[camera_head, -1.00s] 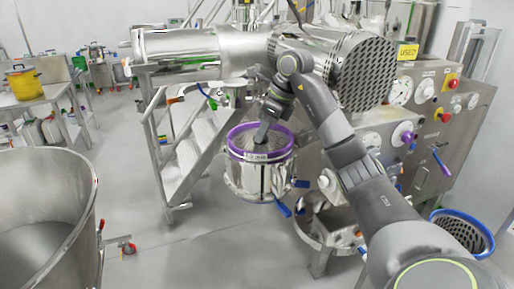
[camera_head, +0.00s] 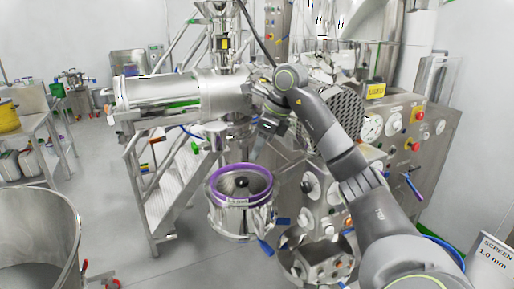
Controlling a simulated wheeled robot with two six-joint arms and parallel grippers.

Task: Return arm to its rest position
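My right arm reaches in from the lower right. Its gripper (camera_head: 258,148) hangs above the steel vessel with the purple ring (camera_head: 240,205), apart from its rim. The fingers are small and blend into the metal behind, so I cannot tell whether they are open or shut. I see nothing clearly held. The vessel stands upright under the granulator's steel barrel (camera_head: 185,93), with a dark hub in its open top. My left gripper is out of view.
The machine panel (camera_head: 405,135) with dials and red buttons stands close on the right, beside my arm. Steel steps (camera_head: 175,195) are behind the vessel. A large steel bowl (camera_head: 40,235) is at the lower left. A "SCREEN 1.0 mm" sign (camera_head: 492,255) is at the lower right.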

